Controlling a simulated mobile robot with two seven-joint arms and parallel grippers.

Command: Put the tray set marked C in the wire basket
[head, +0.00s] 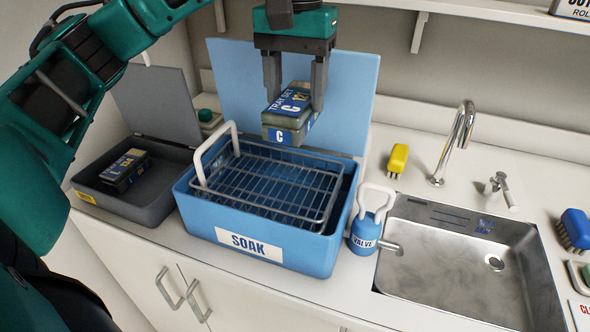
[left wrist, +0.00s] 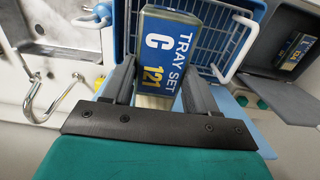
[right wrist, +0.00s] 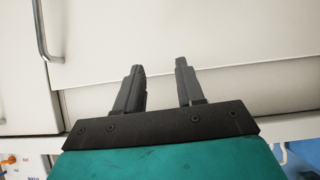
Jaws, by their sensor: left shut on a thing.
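My left gripper (head: 296,88) is shut on the tray set marked C (head: 288,112), a greenish box with a blue label. It holds the box in the air above the back right part of the wire basket. In the left wrist view the label of the tray set (left wrist: 166,50) reads "TRAY SET C 121". The wire basket (head: 262,190) sits in the blue SOAK tub (head: 310,250); it looks empty, and its white handle stands up at the left. My right gripper (right wrist: 160,85) shows only in the right wrist view, open and empty in front of white cabinet fronts.
A grey bin (head: 155,208) at the left holds another tray set (head: 125,170). The blue lid (head: 350,85) stands upright behind the tub. A blue valve bottle (head: 365,234), a steel sink (head: 450,270) and a tap (head: 460,140) are on the right.

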